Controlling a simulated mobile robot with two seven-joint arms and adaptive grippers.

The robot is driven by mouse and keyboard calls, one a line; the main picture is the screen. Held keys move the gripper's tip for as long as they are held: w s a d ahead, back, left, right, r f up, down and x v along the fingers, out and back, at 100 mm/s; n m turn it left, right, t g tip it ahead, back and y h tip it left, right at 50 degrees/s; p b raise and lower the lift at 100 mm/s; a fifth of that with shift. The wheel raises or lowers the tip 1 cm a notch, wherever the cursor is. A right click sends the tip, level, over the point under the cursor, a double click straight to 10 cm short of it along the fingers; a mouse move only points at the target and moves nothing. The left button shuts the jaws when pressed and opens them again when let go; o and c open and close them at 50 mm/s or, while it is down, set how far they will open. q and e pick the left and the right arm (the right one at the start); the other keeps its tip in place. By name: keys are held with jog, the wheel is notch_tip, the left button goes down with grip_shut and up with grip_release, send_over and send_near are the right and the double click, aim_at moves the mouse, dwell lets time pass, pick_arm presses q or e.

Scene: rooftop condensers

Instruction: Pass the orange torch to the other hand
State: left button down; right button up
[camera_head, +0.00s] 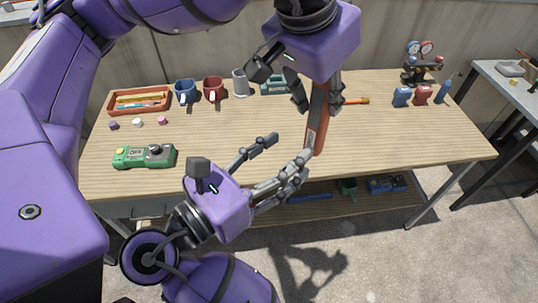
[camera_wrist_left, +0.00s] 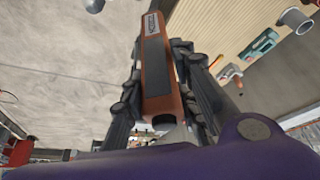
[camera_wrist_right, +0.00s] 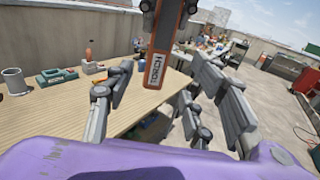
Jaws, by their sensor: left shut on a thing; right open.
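The orange torch (camera_head: 317,132) has a dark panel and a label near its lower end. My left gripper (camera_head: 318,103) is shut on its upper part and holds it tilted near upright, low end down, over the table's front edge. The left wrist view shows the torch (camera_wrist_left: 156,75) between the left fingers. My right gripper (camera_head: 286,150) is open and empty, below and left of the torch in the head view. In the right wrist view the torch's labelled end (camera_wrist_right: 155,72) hangs beyond and between the spread right fingers. Contact with them cannot be made out.
Small bottles (camera_head: 422,95) and a gauge set (camera_head: 420,65) stand at the right. The right-front tabletop is clear.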

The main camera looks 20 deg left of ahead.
aim_at(312, 133)
jog(key=x, duration=0.7)
jog(key=shift+w+d, duration=0.15)
jog(key=shift+w, duration=0.25)
grip_shut()
pick_arm(q)
jog(key=c, duration=1.3)
grip_release()
jog(key=shift+r, duration=0.1)
